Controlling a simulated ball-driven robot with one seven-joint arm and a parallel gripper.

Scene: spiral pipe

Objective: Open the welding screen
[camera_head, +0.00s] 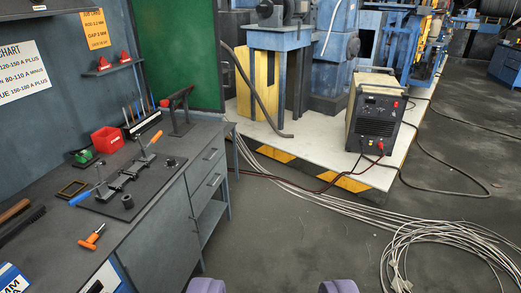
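The welding screen (178,52) is a dark green panel in a thin dark frame. It stands upright behind the far end of the workbench, in the upper left middle of the view. Its top is cut off by the picture edge, and I see no handle on it. My gripper (273,287) shows only as two purple finger ends at the bottom edge, wide apart with bare floor between them. It is open and empty, well short of the screen and not touching it.
A grey workbench (160,205) with tools and a red bin (107,140) fills the left side. A welding machine (376,115) stands on a pale platform with striped edging. Coiled cables (430,245) lie at right. The floor ahead is partly clear.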

